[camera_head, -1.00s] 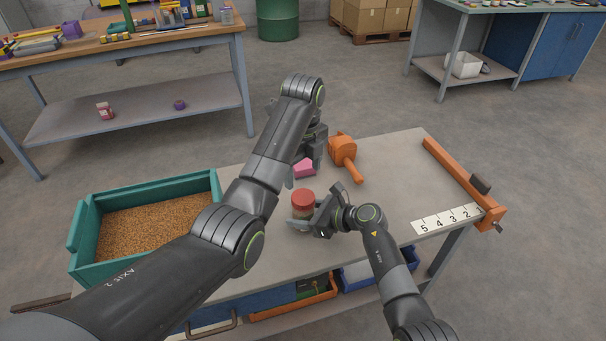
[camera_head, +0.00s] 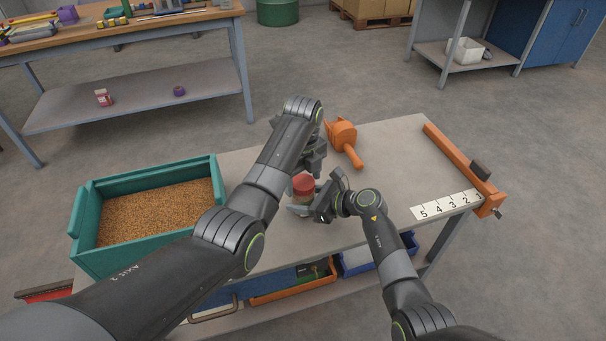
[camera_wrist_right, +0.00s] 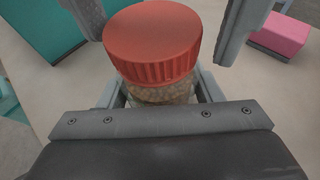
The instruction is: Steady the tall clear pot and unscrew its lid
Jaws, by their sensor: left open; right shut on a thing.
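The tall clear pot (camera_head: 302,197) stands upright on the grey table with its red lid (camera_head: 303,183) on. In the right wrist view its ribbed red lid (camera_wrist_right: 153,40) fills the upper middle, and grainy tan contents show through the clear wall (camera_wrist_right: 160,92). My right gripper (camera_head: 309,204) is shut around the pot's body below the lid. My left gripper (camera_head: 311,165) is open, just behind and above the lid; its fingers (camera_wrist_right: 165,22) show on either side of the lid in the right wrist view. The left forearm hides part of the left gripper.
A teal tray of grain (camera_head: 88,222) stands at the table's left. An orange tool (camera_head: 343,137) lies behind the grippers. A pink block (camera_wrist_right: 283,32) is near the pot. An orange bar (camera_head: 458,162) and number strip (camera_head: 447,205) are at right. The table between is clear.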

